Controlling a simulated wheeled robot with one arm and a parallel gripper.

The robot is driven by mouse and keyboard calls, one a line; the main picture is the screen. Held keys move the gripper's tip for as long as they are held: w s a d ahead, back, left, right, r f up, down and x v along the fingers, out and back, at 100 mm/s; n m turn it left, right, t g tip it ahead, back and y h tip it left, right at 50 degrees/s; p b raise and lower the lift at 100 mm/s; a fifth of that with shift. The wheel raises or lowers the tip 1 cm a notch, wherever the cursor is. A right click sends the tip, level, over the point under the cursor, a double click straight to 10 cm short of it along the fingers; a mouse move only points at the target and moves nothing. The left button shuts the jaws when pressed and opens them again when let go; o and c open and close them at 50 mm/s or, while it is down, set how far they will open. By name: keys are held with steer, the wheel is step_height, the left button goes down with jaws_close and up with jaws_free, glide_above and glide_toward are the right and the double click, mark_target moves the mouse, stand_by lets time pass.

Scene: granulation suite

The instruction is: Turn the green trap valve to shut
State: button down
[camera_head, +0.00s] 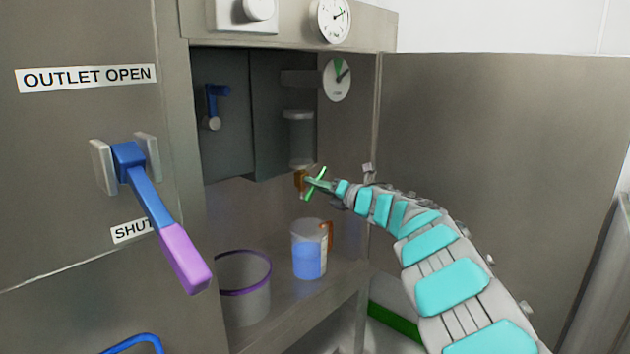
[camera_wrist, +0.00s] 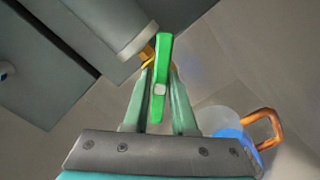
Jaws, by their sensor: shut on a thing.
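The green trap valve (camera_wrist: 164,75) is a bright green bar handle on a brass fitting (camera_wrist: 148,54) below a grey cylindrical trap (camera_wrist: 125,30). In the head view the green handle (camera_head: 315,184) stands tilted under the clear-and-grey trap (camera_head: 299,138), with the brass piece (camera_head: 299,180) just left of it. My gripper (camera_head: 322,184) reaches in from the right. In the wrist view my gripper (camera_wrist: 160,88) has its pale green fingers closed on either side of the handle, shut on it. The handle runs lengthwise between the fingers.
A jug with blue liquid and an orange handle (camera_head: 308,250) stands on the shelf below my gripper. A purple-rimmed bucket (camera_head: 244,288) is left of it. A blue lever with purple grip (camera_head: 165,215) is on the left panel, between OUTLET OPEN and SHUT labels. Gauges (camera_head: 337,80) are above.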

steer(key=m+p, duration=0.1)
steer(key=m, duration=0.1)
steer(key=m+p, duration=0.4)
steer(key=shift+r, duration=0.3)
steer(key=shift+f+m+p, duration=0.2)
steer(key=shift+m+p, duration=0.75)
steer(key=shift+m, duration=0.35)
steer(key=shift+f, duration=0.1)
steer(key=c, duration=0.7)
jaws_free()
